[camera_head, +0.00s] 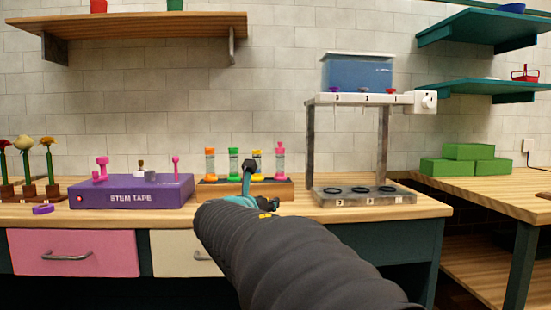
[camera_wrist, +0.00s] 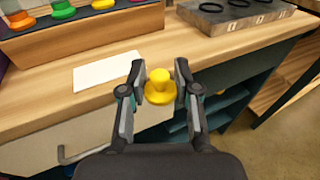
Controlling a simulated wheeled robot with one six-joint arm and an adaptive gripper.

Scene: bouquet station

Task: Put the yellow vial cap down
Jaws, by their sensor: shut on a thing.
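The yellow vial cap (camera_wrist: 160,86) is hat-shaped, with a knob on a wide round brim. My gripper (camera_wrist: 163,75) is shut on it, one finger on each side, in the wrist view. The cap appears against the counter's front edge and drawer front; its height above the counter is hard to judge. A blank white card (camera_wrist: 107,71) lies on the counter left of the cap. In the head view my gripper (camera_head: 250,166) is in front of the vial rack (camera_head: 285,190) and partly hides a vial with yellow showing.
The rack holds several vials, including orange (camera_head: 210,164), green (camera_head: 234,163) and pink (camera_head: 280,162). A purple stem tape box (camera_head: 131,196) stands left. A stand with black rings (camera_head: 365,196) is right. Bare counter (camera_wrist: 45,90) lies around the card.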

